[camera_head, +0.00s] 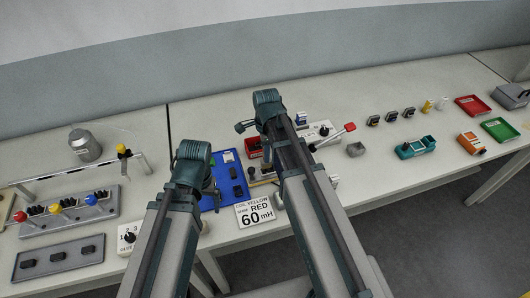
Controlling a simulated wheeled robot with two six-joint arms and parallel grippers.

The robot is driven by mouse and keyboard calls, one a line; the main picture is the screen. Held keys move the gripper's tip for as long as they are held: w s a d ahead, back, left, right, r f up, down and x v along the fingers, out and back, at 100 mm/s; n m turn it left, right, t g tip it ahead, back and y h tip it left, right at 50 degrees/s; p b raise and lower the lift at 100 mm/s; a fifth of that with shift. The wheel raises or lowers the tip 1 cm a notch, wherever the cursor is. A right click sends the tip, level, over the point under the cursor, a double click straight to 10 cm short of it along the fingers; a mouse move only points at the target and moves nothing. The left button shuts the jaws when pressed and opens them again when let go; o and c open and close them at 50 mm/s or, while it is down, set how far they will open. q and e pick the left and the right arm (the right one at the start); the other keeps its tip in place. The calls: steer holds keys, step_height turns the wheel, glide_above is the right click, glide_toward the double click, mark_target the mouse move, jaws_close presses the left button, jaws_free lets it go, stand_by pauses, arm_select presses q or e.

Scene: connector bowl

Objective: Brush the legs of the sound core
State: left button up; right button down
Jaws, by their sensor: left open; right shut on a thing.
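A blue tray (226,159) lies at the middle of the table with small black parts (237,191) on it. I cannot tell which part is the sound core, and its legs are too small to make out. My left gripper (211,190) is open over the left side of the tray, partly hidden by its own arm. My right gripper (264,172) is beside the tray's right edge, mostly hidden behind its arm. It is shut on a small, thin, tan thing (258,182) that may be a brush.
On the left are a rack with coloured knobs (70,210), a grey tray (58,258) and a metal canister (84,146). On the right are a teal holder (416,148) and red (473,106) and green (499,130) trays.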

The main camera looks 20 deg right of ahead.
steer(key=shift+d, duration=0.95)
steer(key=shift+a, duration=0.1)
steer(key=shift+a, duration=1.1)
steer(key=shift+d, duration=0.2)
steer(key=shift+d, duration=1.05)
steer(key=shift+r, duration=0.1)
step_height(320, 180, up, 9)
steer(key=p, duration=0.9)
